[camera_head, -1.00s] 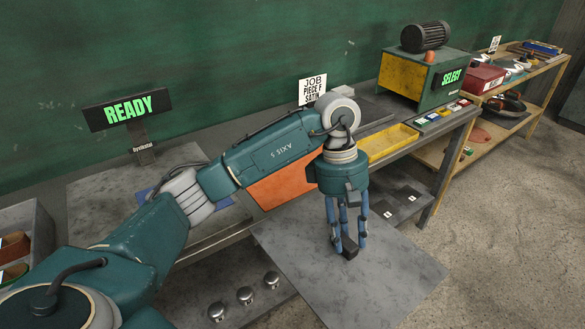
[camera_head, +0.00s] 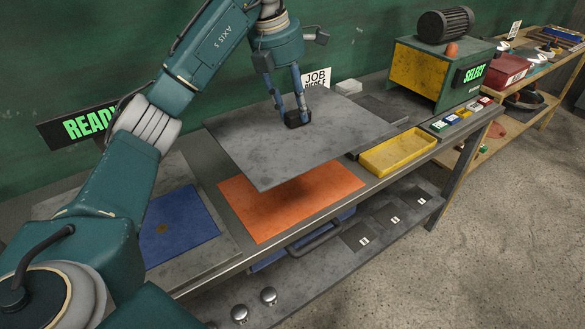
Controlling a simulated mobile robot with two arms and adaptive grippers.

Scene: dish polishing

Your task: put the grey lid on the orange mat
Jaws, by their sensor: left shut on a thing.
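The grey lid (camera_head: 260,150) is a large flat grey plate with a small dark handle (camera_head: 297,119) on top. My left gripper (camera_head: 294,115) is shut on that handle and holds the lid in the air above the bench. The lid looks roughly level. The orange mat (camera_head: 285,205) lies on the bench top; its front part shows and its back part is hidden behind the lid. A gap shows between the lid and the mat. My right gripper is not in view.
A blue mat (camera_head: 180,232) lies left of the orange mat. A yellow tray (camera_head: 398,152) sits to the right, with a green and yellow machine (camera_head: 432,72) behind it. A lower shelf (camera_head: 330,262) holds dark numbered squares. A READY sign (camera_head: 88,123) stands at the back left.

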